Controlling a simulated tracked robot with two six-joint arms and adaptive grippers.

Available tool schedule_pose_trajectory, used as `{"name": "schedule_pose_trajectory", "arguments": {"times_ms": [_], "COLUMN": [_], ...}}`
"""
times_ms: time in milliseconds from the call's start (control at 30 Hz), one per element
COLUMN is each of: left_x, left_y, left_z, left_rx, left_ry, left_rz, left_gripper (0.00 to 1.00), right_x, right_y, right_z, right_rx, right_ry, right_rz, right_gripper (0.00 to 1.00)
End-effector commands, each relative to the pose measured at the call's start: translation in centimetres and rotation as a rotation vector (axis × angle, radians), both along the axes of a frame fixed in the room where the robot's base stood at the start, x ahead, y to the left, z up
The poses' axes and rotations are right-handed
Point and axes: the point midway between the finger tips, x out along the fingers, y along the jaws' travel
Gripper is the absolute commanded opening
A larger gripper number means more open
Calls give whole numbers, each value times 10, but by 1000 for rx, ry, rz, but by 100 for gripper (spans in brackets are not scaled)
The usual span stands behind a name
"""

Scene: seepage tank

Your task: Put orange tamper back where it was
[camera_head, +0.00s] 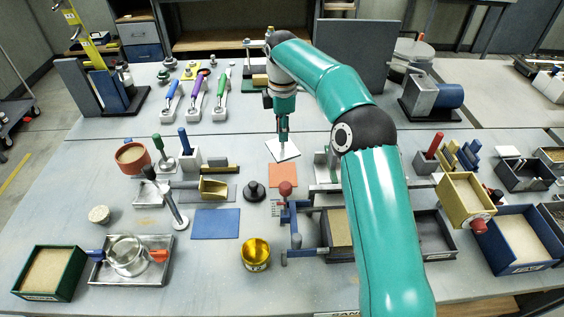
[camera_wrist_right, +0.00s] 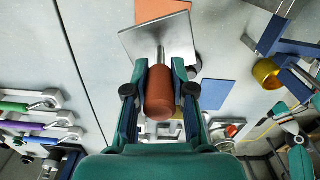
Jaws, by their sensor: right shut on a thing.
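My right gripper (camera_head: 282,128) is shut on the orange tamper, which has a square metal plate (camera_head: 284,151) at its lower end. In the wrist view the right gripper (camera_wrist_right: 160,85) has its fingers on both sides of the brown-orange handle (camera_wrist_right: 160,97), and the plate (camera_wrist_right: 150,42) is beyond it. An orange mat (camera_head: 284,177) lies just in front of the plate in the head view. The mat also shows in the wrist view (camera_wrist_right: 160,9), partly covered by the plate. I cannot tell if the plate touches the table. My left gripper is not in view.
A red-knobbed tool (camera_head: 285,188) and a black knob-shaped weight (camera_head: 254,191) stand close to the mat. A blue mat (camera_head: 215,223) is at front left. A sand-filled yellow box (camera_head: 465,198) is at right.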

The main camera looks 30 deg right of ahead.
Motion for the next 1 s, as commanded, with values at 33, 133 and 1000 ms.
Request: {"name": "schedule_pose_trajectory", "arguments": {"times_ms": [33,133,1000], "left_x": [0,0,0], "left_y": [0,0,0], "left_z": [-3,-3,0], "left_rx": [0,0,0], "left_ry": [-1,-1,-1], "left_rz": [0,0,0], "left_gripper": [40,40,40], "right_x": [-1,0,1], "right_y": [0,1,2], "right_z": [-14,-34,-99], "right_rx": [1,0,0], "right_ry": [4,3,-1], "right_rz": [0,1,3], "right_gripper": [0,0,0]}}
